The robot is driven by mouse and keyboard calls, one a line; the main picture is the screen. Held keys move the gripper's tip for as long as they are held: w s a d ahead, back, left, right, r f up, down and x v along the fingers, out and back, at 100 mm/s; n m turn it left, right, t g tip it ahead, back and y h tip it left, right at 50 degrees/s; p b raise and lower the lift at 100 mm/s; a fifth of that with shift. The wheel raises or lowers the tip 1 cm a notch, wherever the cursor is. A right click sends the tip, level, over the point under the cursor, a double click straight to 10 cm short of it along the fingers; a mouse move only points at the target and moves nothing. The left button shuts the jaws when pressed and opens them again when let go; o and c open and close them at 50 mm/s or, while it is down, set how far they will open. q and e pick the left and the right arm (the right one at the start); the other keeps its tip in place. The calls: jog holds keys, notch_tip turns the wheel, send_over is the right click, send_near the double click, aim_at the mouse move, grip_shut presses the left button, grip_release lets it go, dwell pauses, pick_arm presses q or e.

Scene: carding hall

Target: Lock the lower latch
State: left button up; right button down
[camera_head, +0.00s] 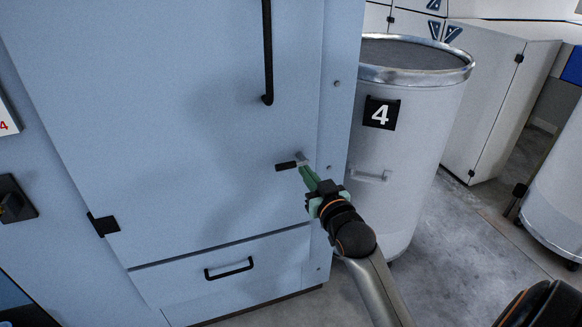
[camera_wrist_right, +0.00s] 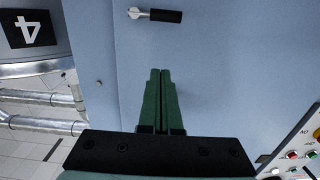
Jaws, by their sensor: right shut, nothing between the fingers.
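The lower latch (camera_head: 287,166) is a short black lever with a silver pivot at its right end, on the pale blue cabinet door (camera_head: 200,110). The lever lies about horizontal, pointing left from the pivot. In the right wrist view the latch (camera_wrist_right: 163,15) is at the top edge, its silver pivot on the left. My right gripper (camera_head: 305,172) has green fingers, shut together and empty. Its tips overlap the pivot area in the head view, but the right wrist view shows a gap between the fingertips (camera_wrist_right: 160,72) and the latch. My left gripper is not in view.
A long black door handle (camera_head: 267,60) hangs above the latch. A drawer (camera_head: 180,284) with a black handle is below. A white drum (camera_head: 425,130) marked 4 stands close to the right of the cabinet. Grey floor (camera_head: 465,250) lies open at the lower right.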

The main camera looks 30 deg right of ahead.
send_over(290, 167)
jog(key=v, duration=0.3)
jog(key=f, duration=0.2)
jog(key=w+f+b, duration=0.1)
jog(key=f, duration=0.1)
jog(key=shift+a+f, duration=0.15)
jog(key=shift+f, duration=0.25)
jog(key=shift+n, duration=0.3)
jog(key=shift+a+f+n, duration=0.1)
jog(key=shift+f+n, duration=0.15)
jog(key=shift+n, duration=0.05)
